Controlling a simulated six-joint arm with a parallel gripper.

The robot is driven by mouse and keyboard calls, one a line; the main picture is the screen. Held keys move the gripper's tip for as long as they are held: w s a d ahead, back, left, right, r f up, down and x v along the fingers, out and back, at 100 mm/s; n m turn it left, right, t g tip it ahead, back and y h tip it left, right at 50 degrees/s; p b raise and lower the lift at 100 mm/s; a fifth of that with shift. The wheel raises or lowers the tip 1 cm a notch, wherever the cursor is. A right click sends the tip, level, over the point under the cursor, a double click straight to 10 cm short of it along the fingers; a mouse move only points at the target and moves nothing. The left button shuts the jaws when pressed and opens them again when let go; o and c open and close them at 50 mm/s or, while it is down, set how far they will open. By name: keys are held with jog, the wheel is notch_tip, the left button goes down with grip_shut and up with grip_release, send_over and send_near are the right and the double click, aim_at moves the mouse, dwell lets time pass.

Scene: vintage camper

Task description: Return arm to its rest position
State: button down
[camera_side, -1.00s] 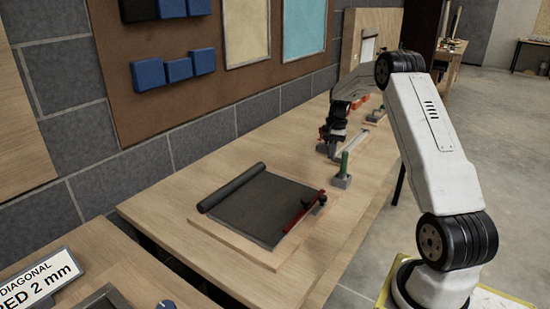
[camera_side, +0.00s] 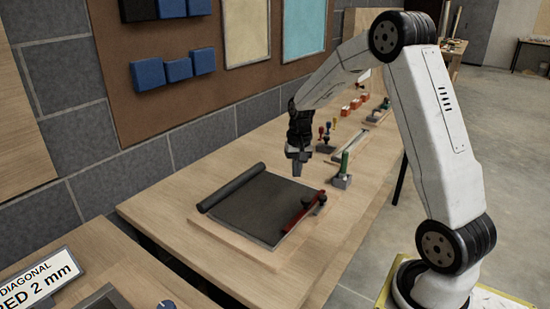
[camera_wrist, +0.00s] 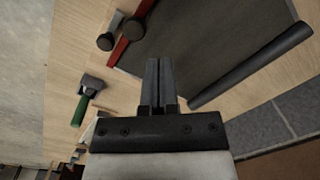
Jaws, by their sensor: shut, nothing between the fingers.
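My gripper (camera_side: 297,168) hangs pointing down above the far edge of the dark mat, apart from it, in the side view. In the wrist view my gripper (camera_wrist: 160,62) has its two fingers together with nothing between them. The white arm behind it arches up and over from the base at the right. No rest stand or rest mark can be made out.
Below lies a board (camera_side: 205,231) with a dark sheet (camera_side: 252,212), a dark roll (camera_side: 231,187) and a red bar (camera_side: 302,213). A green-handled tool (camera_side: 343,168) stands to the right. Several small coloured tools (camera_side: 326,135) stand behind.

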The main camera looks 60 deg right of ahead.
jog(key=s+a+n+t, duration=0.1)
jog(key=s+a+n, duration=0.3)
jog(key=a, duration=0.6)
jog(key=s+a+f+n+t, duration=0.1)
jog(key=s+a+n, duration=0.4)
jog(key=a, duration=0.5)
jog(key=s, duration=0.2)
jog(key=shift+s+t+h, duration=0.3)
jog(key=shift+s+h, duration=0.1)
